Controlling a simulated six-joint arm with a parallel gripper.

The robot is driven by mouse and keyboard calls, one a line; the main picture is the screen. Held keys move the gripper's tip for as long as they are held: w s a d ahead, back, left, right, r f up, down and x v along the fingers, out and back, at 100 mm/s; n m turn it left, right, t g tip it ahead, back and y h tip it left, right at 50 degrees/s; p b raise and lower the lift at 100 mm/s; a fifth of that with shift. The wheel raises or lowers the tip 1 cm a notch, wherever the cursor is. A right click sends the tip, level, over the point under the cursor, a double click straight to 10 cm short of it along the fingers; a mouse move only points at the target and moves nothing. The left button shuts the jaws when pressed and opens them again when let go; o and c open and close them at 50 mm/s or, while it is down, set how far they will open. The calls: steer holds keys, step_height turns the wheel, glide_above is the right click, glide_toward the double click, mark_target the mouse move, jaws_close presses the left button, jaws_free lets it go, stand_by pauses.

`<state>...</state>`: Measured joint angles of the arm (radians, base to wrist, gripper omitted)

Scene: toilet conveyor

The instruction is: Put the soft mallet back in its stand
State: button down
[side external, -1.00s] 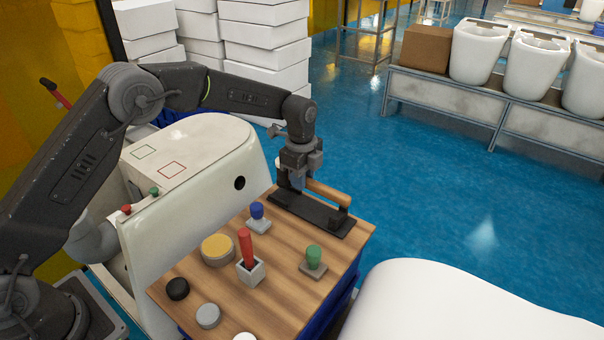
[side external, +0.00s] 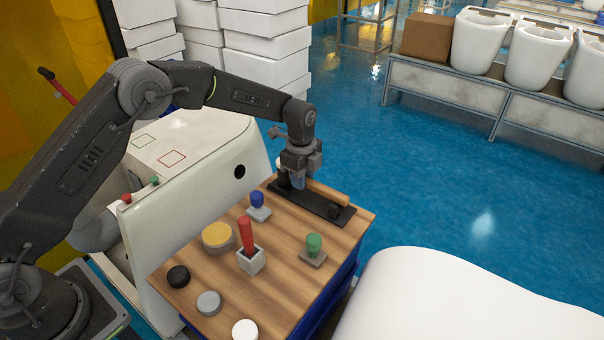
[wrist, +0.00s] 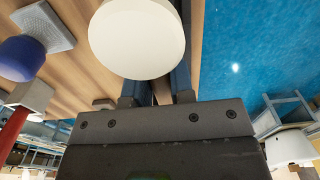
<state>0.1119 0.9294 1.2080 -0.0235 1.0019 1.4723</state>
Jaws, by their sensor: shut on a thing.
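The soft mallet has a wooden handle (side external: 326,190) and a pale head, whose round white face shows large in the wrist view (wrist: 137,38). My gripper (side external: 299,183) points down over the far end of the worktable and is shut on the mallet. Its fingers (wrist: 155,92) are partly hidden behind the white head in the wrist view. The black stand (side external: 312,206) lies under the mallet, a long flat base near the table's far edge. The handle runs along it, low over the base. I cannot tell whether the mallet touches the stand.
The wooden tabletop (side external: 200,262) also holds a blue-knobbed stamp (side external: 257,199), a red-handled tool in a grey block (side external: 246,236), a green-knobbed stamp (side external: 314,245), a yellow-topped disc (side external: 217,237) and several small pucks.

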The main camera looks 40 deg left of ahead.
steer(key=shift+f, duration=0.1)
steer(key=c, duration=0.9)
jaws_free()
steer(key=shift+f, duration=0.1)
step_height(320, 180, up, 14)
steer(key=shift+a, duration=0.15)
